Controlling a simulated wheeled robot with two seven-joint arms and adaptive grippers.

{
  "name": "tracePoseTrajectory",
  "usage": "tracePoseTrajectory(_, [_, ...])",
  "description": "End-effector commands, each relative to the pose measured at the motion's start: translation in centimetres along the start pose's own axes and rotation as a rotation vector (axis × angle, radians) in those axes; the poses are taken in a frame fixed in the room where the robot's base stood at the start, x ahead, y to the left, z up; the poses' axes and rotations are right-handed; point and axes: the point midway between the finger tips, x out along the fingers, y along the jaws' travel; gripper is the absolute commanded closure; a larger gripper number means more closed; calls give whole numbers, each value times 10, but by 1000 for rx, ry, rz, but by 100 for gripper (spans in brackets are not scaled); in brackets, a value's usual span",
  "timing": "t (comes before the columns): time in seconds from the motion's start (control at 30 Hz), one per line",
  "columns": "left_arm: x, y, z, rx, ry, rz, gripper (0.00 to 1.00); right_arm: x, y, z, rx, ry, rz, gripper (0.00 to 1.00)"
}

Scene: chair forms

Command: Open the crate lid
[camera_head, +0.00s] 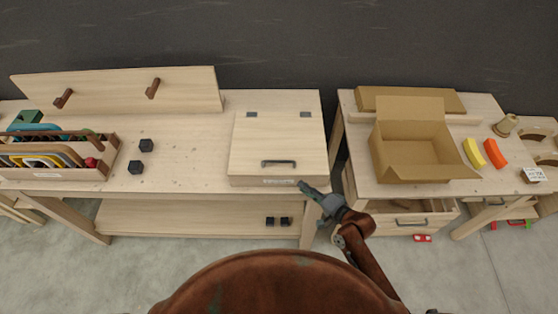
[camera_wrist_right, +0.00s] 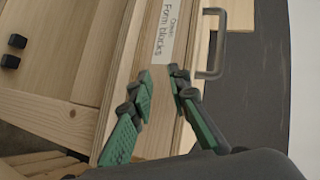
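The wooden crate (camera_head: 240,172) stands on the left workbench with its flat lid (camera_head: 278,138) shut. The lid has a dark bar handle (camera_head: 278,163) near its front edge and two dark hinges at the back. A white label reading "Form blocks" (camera_wrist_right: 168,38) is on the front; the handle (camera_wrist_right: 222,45) shows right of it. My right gripper (camera_head: 302,184) is at the crate's front right corner, below the handle. In the wrist view its green-padded fingers (camera_wrist_right: 161,80) are apart with nothing between them, close to the label and clear of the handle. My left gripper is out of view.
An open cardboard box (camera_head: 412,145) stands on the right bench (camera_head: 360,178), above a partly open drawer (camera_head: 410,218). Dark cubes (camera_head: 146,145) and a tool tote (camera_head: 60,175) are left of the crate. A board with pegs (camera_head: 120,90) stands behind.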

Motion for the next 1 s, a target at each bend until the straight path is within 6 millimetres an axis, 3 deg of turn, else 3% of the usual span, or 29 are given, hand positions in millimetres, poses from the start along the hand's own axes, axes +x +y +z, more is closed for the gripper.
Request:
tracePoseTrajectory(0.1, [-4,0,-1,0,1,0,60,12,-41,0,130,-30,-104,83])
tracePoseTrajectory(0.3, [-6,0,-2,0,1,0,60,22,-81,0,298,-74,-207,83])
tracePoseTrajectory(0.57, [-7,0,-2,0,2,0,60,32,-88,1,330,-82,-224,83])
tracePoseTrajectory(1.0, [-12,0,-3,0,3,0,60,91,-102,3,325,-81,-223,83])
